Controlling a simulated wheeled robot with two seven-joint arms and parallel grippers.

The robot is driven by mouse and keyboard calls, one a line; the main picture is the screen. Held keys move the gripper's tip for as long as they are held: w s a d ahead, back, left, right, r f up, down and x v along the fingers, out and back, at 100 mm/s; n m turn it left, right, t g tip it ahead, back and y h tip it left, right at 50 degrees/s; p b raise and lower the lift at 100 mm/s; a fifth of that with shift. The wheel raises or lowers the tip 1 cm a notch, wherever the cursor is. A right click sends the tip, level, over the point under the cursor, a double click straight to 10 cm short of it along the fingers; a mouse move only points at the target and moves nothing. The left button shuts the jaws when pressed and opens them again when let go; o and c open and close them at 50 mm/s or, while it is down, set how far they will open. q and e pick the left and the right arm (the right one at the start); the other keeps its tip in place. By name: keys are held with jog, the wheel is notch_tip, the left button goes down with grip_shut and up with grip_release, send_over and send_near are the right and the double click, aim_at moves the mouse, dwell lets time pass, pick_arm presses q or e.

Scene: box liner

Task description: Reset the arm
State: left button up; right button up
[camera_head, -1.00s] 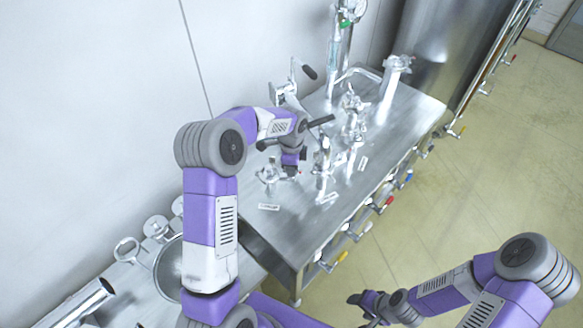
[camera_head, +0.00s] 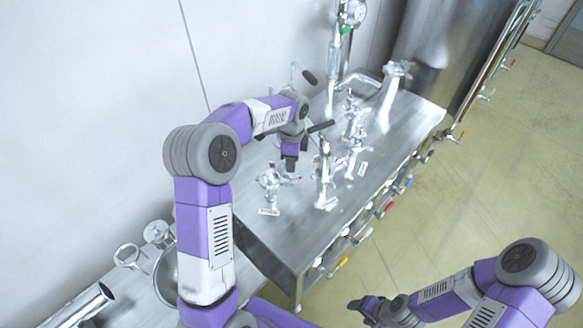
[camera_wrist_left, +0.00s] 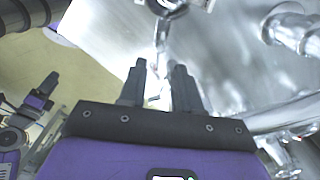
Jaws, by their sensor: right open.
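My left arm reaches in over the metal table (camera_head: 240,225) from the left, bent at the elbow. Its gripper (camera_head: 290,165) points down among the silvery fittings. In the left wrist view the left gripper (camera_wrist_left: 160,78) shows two dark fingers apart, with nothing held between them. A silvery fitting (camera_wrist_left: 165,8) lies beyond the fingertips there. My right gripper (camera_head: 360,306) is low at the bottom right, over the floor, away from the table; it is open, though its fingers show small.
Several upright metal fittings (camera_head: 325,170) stand close around the left gripper. A tall fitting (camera_head: 390,85) and a gauge post (camera_head: 340,50) stand at the back. Valves with coloured handles (camera_head: 390,205) line the table's right edge. Floor (camera_head: 480,190) is clear at right.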

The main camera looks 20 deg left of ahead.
pick_arm(q)
jog(key=shift+r, duration=0.55)
